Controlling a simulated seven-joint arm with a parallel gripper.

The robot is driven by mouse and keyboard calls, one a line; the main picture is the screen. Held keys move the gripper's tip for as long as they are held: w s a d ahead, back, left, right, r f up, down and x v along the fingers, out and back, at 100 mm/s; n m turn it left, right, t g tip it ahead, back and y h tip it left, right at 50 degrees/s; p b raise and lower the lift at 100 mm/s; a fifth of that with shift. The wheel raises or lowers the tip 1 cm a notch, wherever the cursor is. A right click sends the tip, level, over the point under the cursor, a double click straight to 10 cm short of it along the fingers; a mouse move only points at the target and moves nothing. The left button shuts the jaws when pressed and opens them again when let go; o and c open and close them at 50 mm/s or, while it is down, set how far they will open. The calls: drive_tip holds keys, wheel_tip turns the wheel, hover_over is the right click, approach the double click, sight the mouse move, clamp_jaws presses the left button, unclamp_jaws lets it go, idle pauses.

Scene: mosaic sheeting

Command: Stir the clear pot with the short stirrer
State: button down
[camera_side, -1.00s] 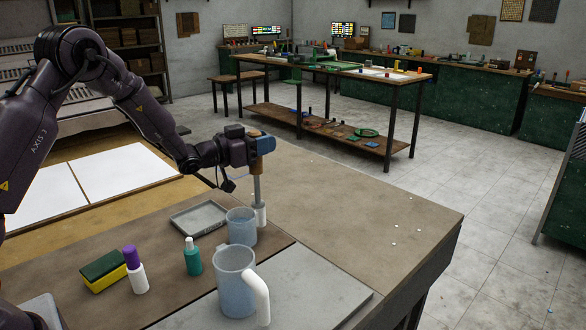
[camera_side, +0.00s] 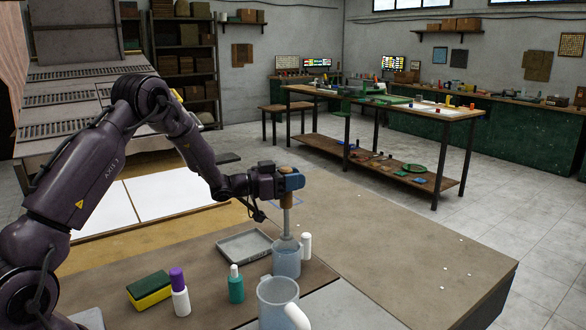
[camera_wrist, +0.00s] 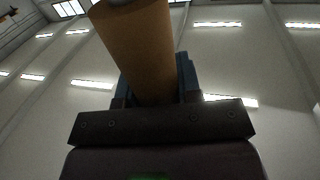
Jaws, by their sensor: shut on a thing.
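My gripper (camera_side: 289,182) is shut on the short stirrer (camera_side: 287,222), which hangs upright below it with a grey shaft. Its tan wooden handle (camera_wrist: 138,50) fills the space between the jaws in the wrist view. The stirrer's lower end meets the mouth of a small clear, bluish pot (camera_side: 287,263) in the side view. The tip is not distinct, so I cannot tell how deep it is. A larger clear mug (camera_side: 276,305) with a white handle stands in front, cut by the lower edge of the picture.
A white bottle (camera_side: 306,246) stands close behind the pot to the right. A grey tray (camera_side: 244,245), a teal bottle (camera_side: 236,288), a purple-capped bottle (camera_side: 180,295) and a yellow-green sponge (camera_side: 150,289) are to the left. The tabletop at right (camera_side: 410,255) is mostly clear.

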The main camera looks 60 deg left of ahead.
wheel_tip(320, 180, down, 9)
drive_tip(key=shift+r, duration=0.2)
idle(0.5)
drive_tip(key=shift+w, duration=0.1)
